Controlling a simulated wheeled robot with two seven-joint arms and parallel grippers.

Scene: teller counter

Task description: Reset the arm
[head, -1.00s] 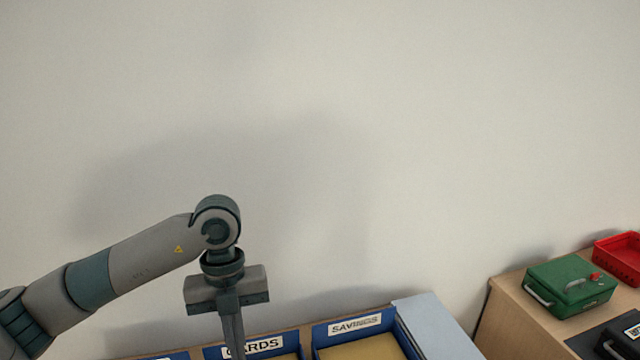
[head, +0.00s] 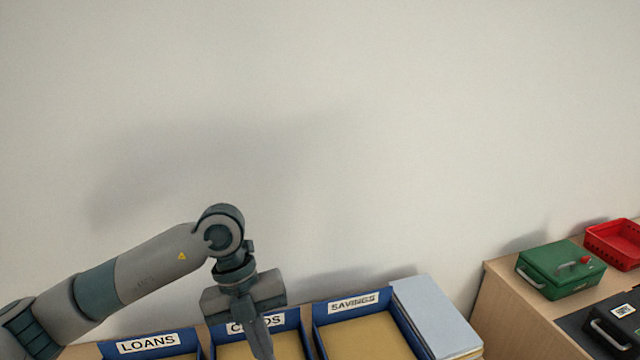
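My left arm comes in from the left in the head view. Its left gripper (head: 262,340) points down in front of the blue tray labelled CARDS (head: 291,322) and covers part of that label. The finger shows edge-on, so I cannot tell whether the gripper is open or shut. Nothing held shows in it, and its tip is close to the picture's lower edge. My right gripper is not in view.
Blue trays labelled LOANS (head: 148,343) and SAVINGS (head: 353,304) flank the CARDS tray. A pale blue stack (head: 433,312) stands right of them. On a wooden counter (head: 497,293) are a green cash box (head: 560,269), a red basket (head: 613,243) and a dark box (head: 618,318).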

